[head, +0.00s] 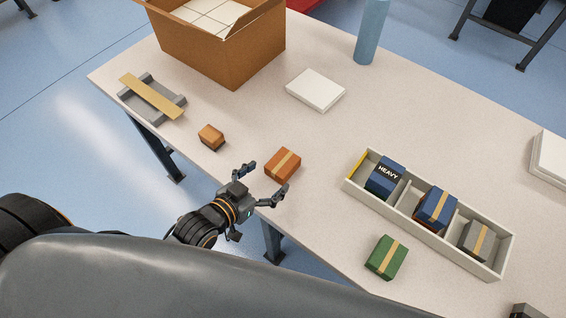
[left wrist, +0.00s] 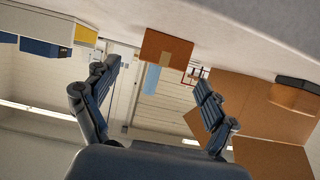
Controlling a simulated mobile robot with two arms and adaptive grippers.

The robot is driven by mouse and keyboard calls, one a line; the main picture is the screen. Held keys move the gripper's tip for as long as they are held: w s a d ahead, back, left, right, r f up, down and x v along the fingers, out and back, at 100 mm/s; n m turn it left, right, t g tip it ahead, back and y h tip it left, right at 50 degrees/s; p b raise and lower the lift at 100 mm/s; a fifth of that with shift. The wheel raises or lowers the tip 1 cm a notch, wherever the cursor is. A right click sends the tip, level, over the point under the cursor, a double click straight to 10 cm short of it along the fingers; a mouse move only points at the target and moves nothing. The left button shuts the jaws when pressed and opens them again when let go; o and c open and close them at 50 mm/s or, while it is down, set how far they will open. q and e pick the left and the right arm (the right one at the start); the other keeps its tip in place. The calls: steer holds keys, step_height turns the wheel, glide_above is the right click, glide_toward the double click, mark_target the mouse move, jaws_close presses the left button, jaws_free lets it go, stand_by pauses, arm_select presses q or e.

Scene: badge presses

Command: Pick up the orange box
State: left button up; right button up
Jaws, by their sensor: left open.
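The orange box (head: 282,165) with a tan tape strip lies on the table near its front edge. My left gripper (head: 266,179) is open and empty just in front of it, its fingers spread and pointing toward the box. In the left wrist view, which looks upside down, the orange box (left wrist: 166,48) shows beyond and between the two open fingers (left wrist: 160,78), apart from them. My right gripper is not seen.
A smaller orange-brown box (head: 211,135) with a dark base stands to the left. A divided tray (head: 430,236) with blue and grey boxes is at right, a green box (head: 386,257) before it. A cardboard carton (head: 232,62), white slab (head: 315,90) and blue cylinder (head: 370,32) stand behind.

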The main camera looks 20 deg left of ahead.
mark_target(279, 167)
arm_select(q)
steer(key=shift+x, duration=0.9)
steer(key=shift+w+d+f, duration=0.1)
steer(key=shift+w+d, duration=0.05)
steer(key=shift+w, duration=0.35)
steer(key=p+x, duration=0.1)
steer(key=x, duration=0.3)
steer(key=shift+w, duration=0.1)
steer(key=shift+c, duration=0.4)
steer(key=c, duration=1.3)
